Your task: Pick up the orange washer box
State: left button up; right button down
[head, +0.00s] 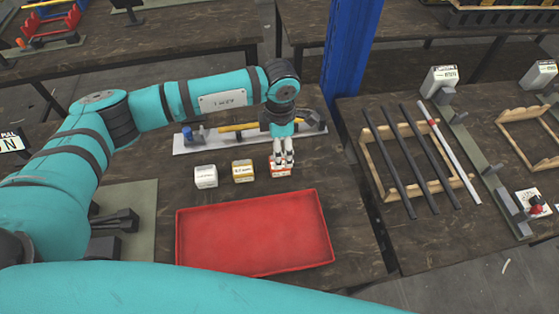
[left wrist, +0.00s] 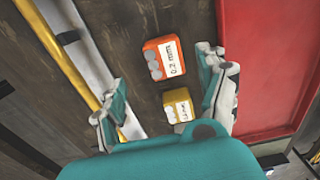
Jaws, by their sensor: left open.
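The orange washer box (head: 281,172) stands on the dark wooden table, at the right end of a row of small boxes. In the left wrist view the orange box (left wrist: 163,59) shows a white "0.2 mm" label and lies between the lines of the fingers, with gaps on both sides. My left gripper (head: 283,155) points down over it, open and empty, its fingers partly covering the box in the head view. I cannot tell the exact height of the fingertips. My right gripper is not in view.
A yellow box (head: 243,171) stands close to the left, also in the left wrist view (left wrist: 178,105), then a white box (head: 205,176). A red tray (head: 254,232) lies in front. A grey rail with a yellow bar (head: 238,127) is behind. A blue post (head: 349,50) rises at the back.

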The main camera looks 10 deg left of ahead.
aim_at(283, 172)
pick_arm(q)
jog(key=shift+s+f, duration=0.1)
jog(key=shift+f, duration=0.4)
jog(key=shift+s+f+p, duration=0.1)
jog(key=shift+f+p, duration=0.25)
jog(key=shift+p, duration=0.2)
jog(key=f, duration=0.2)
jog(key=f+p, duration=0.1)
jog(key=shift+s+f+p, duration=0.2)
jog(key=shift+f+p, duration=0.1)
jog(key=shift+f, duration=0.45)
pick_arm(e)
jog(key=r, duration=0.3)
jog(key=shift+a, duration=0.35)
pick_arm(q)
jog(key=c, duration=1.3)
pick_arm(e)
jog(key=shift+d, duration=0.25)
pick_arm(q)
jog(key=shift+r, duration=0.1)
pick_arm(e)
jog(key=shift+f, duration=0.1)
